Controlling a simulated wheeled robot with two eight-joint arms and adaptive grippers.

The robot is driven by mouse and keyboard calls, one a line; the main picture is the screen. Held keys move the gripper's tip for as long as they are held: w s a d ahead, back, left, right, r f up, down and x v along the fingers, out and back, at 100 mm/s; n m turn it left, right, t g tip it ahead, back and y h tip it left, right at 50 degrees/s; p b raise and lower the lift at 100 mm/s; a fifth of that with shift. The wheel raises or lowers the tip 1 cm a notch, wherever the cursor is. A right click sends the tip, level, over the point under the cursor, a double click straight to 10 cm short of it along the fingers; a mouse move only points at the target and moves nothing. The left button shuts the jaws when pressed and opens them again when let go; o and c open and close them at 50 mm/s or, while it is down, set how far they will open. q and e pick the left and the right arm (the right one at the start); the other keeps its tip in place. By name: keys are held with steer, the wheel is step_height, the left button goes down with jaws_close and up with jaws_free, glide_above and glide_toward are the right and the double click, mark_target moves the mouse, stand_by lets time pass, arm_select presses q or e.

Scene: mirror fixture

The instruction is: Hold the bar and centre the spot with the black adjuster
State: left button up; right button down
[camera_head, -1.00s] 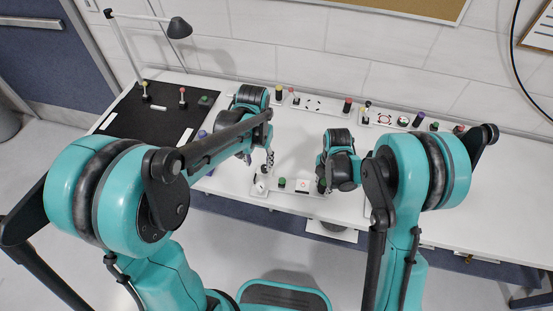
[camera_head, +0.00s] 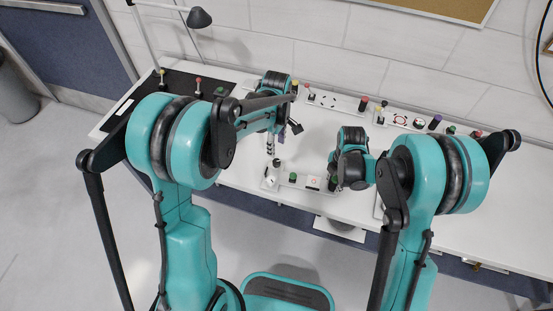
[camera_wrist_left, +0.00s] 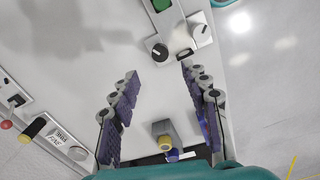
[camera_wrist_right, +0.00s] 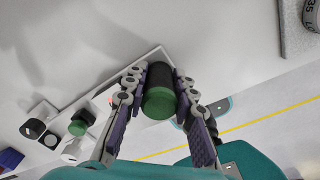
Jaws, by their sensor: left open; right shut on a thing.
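A low white fixture (camera_head: 303,187) stands at the table's front edge. The bar, a dark cylinder with a green end (camera_wrist_right: 160,90), is gripped by my right gripper (camera_wrist_right: 160,82) between both fingers. My left gripper (camera_head: 282,140) is open behind the fixture's left end. The black adjuster, a round knob (camera_wrist_left: 160,51), shows ahead of its fingertips (camera_wrist_left: 155,75) in the left wrist view, apart from them. It also shows in the head view (camera_head: 277,162). A white dial (camera_wrist_left: 200,30) sits beside it. A white square (camera_head: 313,182) is on the fixture; its spot is too small to read.
A yellow-topped post (camera_wrist_left: 165,135) shows low between my left fingers in the left wrist view. Fixtures with coloured knobs (camera_head: 336,101) line the table's back. A black mat (camera_head: 175,88) and a lamp (camera_head: 199,17) are at the left. White table is bare around the front fixture.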

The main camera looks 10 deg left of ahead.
mark_target(276, 161)
arm_select(q)
step_height(276, 161, down, 9)
steer(key=shift+f, duration=0.1)
stand_by(0.3)
jaws_close()
